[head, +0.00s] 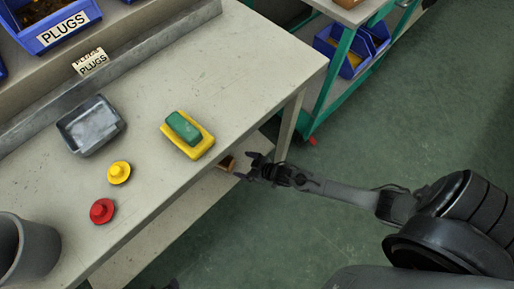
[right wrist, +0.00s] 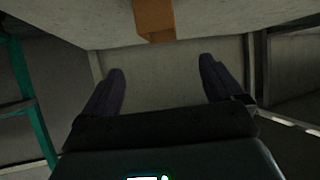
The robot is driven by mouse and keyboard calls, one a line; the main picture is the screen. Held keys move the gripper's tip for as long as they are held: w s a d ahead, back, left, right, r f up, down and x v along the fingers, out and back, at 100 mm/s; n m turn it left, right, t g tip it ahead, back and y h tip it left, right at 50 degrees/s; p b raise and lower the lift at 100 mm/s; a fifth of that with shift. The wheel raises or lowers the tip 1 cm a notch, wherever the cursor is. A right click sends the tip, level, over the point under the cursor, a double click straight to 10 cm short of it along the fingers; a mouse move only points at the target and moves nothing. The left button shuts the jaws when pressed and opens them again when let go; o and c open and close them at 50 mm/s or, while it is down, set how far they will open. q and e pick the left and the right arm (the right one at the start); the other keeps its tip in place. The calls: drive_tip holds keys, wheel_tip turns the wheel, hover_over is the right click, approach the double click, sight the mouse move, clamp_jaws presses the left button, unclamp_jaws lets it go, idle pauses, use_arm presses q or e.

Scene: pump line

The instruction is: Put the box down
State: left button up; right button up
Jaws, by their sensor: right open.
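A brown box (head: 227,163) shows in the head view on the shelf below the tabletop, partly hidden by the table's edge. In the right wrist view the brown box (right wrist: 154,20) is at the top middle, beyond the fingertips and apart from them. My right gripper (head: 245,168) is beside the table's front edge, just right of the box. In the right wrist view its two fingers (right wrist: 162,65) are spread wide with nothing between them. My left gripper cannot be made out.
The tabletop (head: 255,60) carries a grey tray (head: 90,124), a yellow-and-green block (head: 187,134), a yellow knob (head: 119,172), a red knob (head: 102,211) and a grey bin (head: 25,250). A teal-framed cart (head: 322,85) stands beyond the table. The floor at right is clear.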

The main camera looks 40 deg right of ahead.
drive_tip(key=s+r+m+g+h, duration=0.2)
drive_tip(key=s+r+g+h, duration=0.2)
drive_tip(key=s+r, duration=1.4)
wheel_tip(320, 180, up, 3)
drive_tip(key=g, duration=0.3)
drive_tip(key=shift+a+g, duration=0.25)
drive_tip(key=shift+g, duration=0.15)
use_arm(q)
drive_tip(key=shift+r, duration=0.1)
wheel_tip(320, 180, up, 66)
drive_tip(key=p, duration=6.6)
drive_tip(key=shift+a+r+p, duration=0.15)
drive_tip(key=shift+r+p, duration=0.05)
drive_tip(key=shift+p, duration=0.1)
use_arm(e)
wheel_tip(320, 180, up, 66)
drive_tip(key=shift+r, duration=0.2)
use_arm(q)
drive_tip(key=shift+f, duration=0.1)
use_arm(e)
drive_tip(key=shift+f, duration=0.1)
